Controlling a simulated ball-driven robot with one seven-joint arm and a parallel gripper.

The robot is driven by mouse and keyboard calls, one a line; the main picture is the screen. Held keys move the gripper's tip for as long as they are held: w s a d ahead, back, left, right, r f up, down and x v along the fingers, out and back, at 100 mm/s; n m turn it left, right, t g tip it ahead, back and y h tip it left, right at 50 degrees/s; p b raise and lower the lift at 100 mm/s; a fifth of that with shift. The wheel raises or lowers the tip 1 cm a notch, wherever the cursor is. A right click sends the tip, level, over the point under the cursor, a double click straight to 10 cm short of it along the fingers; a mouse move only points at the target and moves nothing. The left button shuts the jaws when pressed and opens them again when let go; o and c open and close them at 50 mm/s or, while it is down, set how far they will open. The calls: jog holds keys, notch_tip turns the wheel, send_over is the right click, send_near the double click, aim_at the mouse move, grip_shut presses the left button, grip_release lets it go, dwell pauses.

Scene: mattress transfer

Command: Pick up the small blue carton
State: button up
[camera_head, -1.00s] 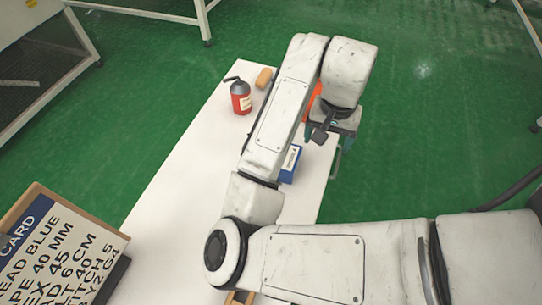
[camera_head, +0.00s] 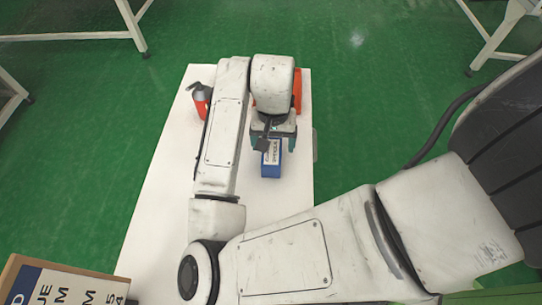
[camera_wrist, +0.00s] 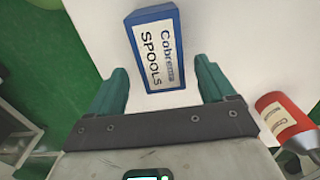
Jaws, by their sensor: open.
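The small blue carton (camera_head: 271,168) lies on the white table top, just below my gripper (camera_head: 272,141) in the head view. In the wrist view the carton (camera_wrist: 178,50) has a white label reading "Cobrema SPOOLS". My gripper (camera_wrist: 160,68) is open and empty, with its two green fingers spread. The carton's near end appears between the fingertips there, and its far end reaches beyond them. I see no contact, and the height of the fingers above it is unclear. My arm hides part of the table in the head view.
A red extinguisher-like bottle (camera_head: 200,103) stands at the table's far left; it also shows in the wrist view (camera_wrist: 285,118). An orange-red object (camera_head: 297,92) is partly hidden behind my wrist.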

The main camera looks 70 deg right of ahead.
aim_at(272, 148)
jog(key=shift+a+f, duration=0.2)
jog(key=shift+f, duration=2.15)
jog(key=shift+c, duration=0.5)
jog(key=c, duration=1.1)
